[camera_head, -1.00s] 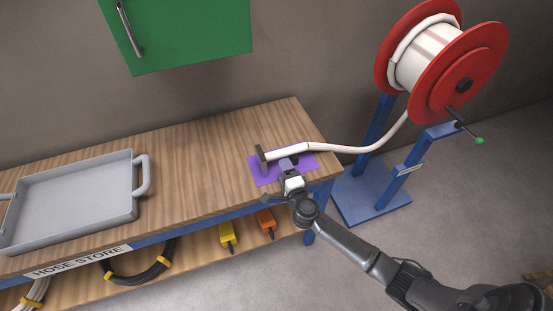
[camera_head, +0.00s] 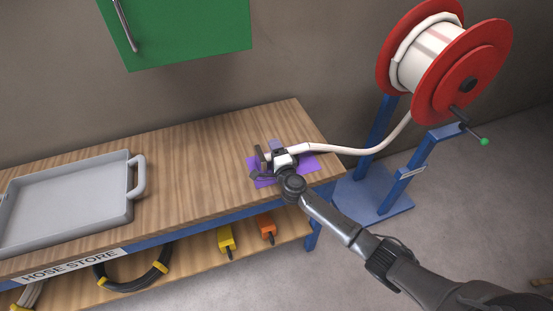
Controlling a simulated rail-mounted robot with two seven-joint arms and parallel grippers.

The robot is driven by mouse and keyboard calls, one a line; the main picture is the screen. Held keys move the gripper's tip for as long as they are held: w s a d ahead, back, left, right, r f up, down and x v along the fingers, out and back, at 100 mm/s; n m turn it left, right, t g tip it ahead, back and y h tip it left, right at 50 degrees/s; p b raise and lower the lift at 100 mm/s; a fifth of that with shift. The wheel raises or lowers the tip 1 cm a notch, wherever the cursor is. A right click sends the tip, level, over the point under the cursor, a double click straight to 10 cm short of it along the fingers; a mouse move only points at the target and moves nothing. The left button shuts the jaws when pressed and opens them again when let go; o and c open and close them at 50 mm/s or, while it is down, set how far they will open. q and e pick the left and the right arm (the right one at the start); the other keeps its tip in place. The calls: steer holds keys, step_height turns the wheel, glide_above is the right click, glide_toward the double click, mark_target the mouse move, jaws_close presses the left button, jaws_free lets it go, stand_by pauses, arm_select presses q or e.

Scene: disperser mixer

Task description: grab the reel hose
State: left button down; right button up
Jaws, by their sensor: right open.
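The white reel hose (camera_head: 345,149) runs from the red reel (camera_head: 462,75) on its blue stand down to the bench. Its end lies over a purple mat (camera_head: 306,163) at the bench's right end, by a small dark upright bracket (camera_head: 260,158). My right gripper (camera_head: 276,152) is over the hose's end part, close behind the bracket, and hides much of that end. It is open; whether the fingers touch the hose I cannot tell. My left gripper is out of view.
A grey tray (camera_head: 134,211) with handles stands on the left of the wooden bench (camera_head: 205,150). A green cabinet (camera_head: 185,30) hangs above. A shelf below holds a black hose coil (camera_head: 105,280) and yellow (camera_head: 226,238) and orange (camera_head: 266,223) items. The bench middle is clear.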

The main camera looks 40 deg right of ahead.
steer(key=shift+c, duration=0.3)
steer(key=c, duration=1)
jaws_close()
steer(key=shift+r, duration=0.15)
